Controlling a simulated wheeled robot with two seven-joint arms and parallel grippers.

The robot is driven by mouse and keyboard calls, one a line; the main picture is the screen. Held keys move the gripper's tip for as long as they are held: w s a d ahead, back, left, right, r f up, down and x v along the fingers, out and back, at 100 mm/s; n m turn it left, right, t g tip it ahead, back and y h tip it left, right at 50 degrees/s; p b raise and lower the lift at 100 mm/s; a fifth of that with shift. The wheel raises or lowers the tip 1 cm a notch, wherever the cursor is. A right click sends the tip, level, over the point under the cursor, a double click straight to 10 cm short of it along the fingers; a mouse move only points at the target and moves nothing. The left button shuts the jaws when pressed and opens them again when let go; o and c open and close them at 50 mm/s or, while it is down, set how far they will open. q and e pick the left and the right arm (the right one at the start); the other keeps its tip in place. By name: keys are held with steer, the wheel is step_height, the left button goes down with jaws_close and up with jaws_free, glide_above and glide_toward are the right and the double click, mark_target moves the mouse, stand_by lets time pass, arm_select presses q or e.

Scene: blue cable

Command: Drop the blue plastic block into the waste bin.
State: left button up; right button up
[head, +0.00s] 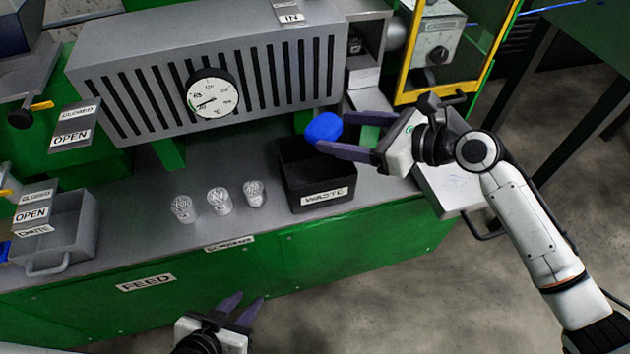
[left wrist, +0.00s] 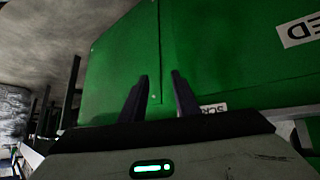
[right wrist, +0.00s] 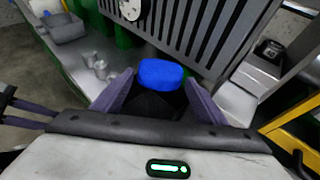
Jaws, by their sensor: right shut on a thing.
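The blue plastic block (head: 323,128) is between the fingertips of my right gripper (head: 325,143), which is shut on it. In the head view the block shows over the back part of the black waste bin (head: 318,178), which carries a WASTE label. In the right wrist view the block (right wrist: 161,73) sits between the two purple fingers, with the dark bin (right wrist: 155,104) partly visible below it. My left gripper (head: 238,308) is open and empty, low in front of the green cabinet. Its parted fingers also show in the left wrist view (left wrist: 160,98).
Several clear cups (head: 219,201) stand left of the bin on the grey bench. A grey slatted housing (head: 215,75) with a round gauge (head: 212,93) rises behind. A yellow-framed guard (head: 440,60) is at the back right. A grey chute tray (head: 60,235) is at the left.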

steer(key=shift+f+b, duration=0.75)
arm_select(q)
steer(key=shift+w+d+f+b, duration=0.25)
steer(key=shift+w+f+b, duration=0.1)
steer(key=shift+f, duration=0.4)
arm_select(e)
steer(key=shift+f, duration=0.15)
steer(key=o, duration=1.3)
steer(key=shift+c, duration=0.2)
steer(key=shift+o, duration=0.3)
steer(key=shift+s+d, duration=0.1)
arm_select(q)
steer(key=shift+s+a+r+p, duration=0.1)
steer(key=shift+r+p, duration=0.4)
steer(key=shift+p, duration=0.3)
arm_select(e)
steer(key=v, duration=1)
arm_select(q)
steer(key=shift+w+r, duration=0.1)
steer(key=shift+w, duration=0.1)
